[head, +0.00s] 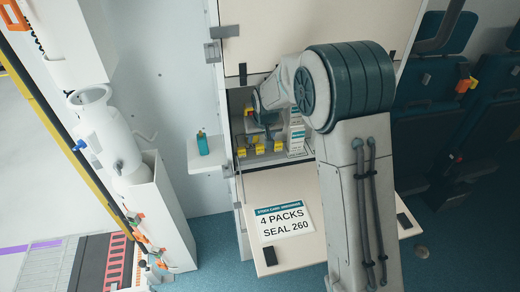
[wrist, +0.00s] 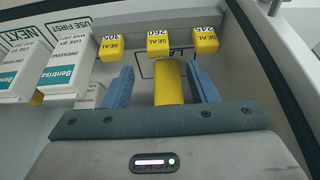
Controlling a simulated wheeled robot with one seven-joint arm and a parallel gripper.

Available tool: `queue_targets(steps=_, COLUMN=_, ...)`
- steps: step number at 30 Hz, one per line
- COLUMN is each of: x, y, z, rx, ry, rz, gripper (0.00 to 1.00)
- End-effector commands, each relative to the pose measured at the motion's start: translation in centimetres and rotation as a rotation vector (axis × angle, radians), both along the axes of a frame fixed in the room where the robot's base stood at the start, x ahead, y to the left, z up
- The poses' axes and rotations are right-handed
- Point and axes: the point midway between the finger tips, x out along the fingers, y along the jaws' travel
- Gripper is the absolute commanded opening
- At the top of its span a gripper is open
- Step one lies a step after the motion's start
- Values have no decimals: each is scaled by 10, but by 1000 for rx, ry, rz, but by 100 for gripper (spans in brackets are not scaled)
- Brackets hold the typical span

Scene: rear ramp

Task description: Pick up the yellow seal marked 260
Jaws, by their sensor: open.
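The yellow seal marked 260 (wrist: 158,43) is the middle of three labelled yellow blocks in a row in the wrist view. It lies ahead of my gripper (wrist: 160,72), apart from the fingertips. Another yellow piece (wrist: 170,85) lies between my open blue fingers, with a gap on each side; I see no marking on it. In the head view my gripper (head: 264,121) reaches into the cupboard compartment, above small yellow blocks (head: 259,148); their markings are too small to read there.
Yellow seals marked 305 (wrist: 111,46) and, at right, one that looks like 245 (wrist: 206,40) flank the middle seal. White dressing boxes (wrist: 65,70) stand at left. A card (head: 285,222) reading "4 PACKS SEAL 260" lies on the fold-down shelf (head: 262,188).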

Motion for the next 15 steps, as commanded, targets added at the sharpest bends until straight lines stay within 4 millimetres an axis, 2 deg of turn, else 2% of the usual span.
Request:
queue_targets(steps=3, x=5, y=1, z=-12, rx=0, ry=-1, rz=0, gripper=53)
queue_targets(steps=10, x=9, y=2, z=-26, rx=0, ry=0, rz=0, gripper=53)
queue_targets(steps=15, x=13, y=1, z=-51, rx=-1, ry=3, rz=-1, gripper=53)
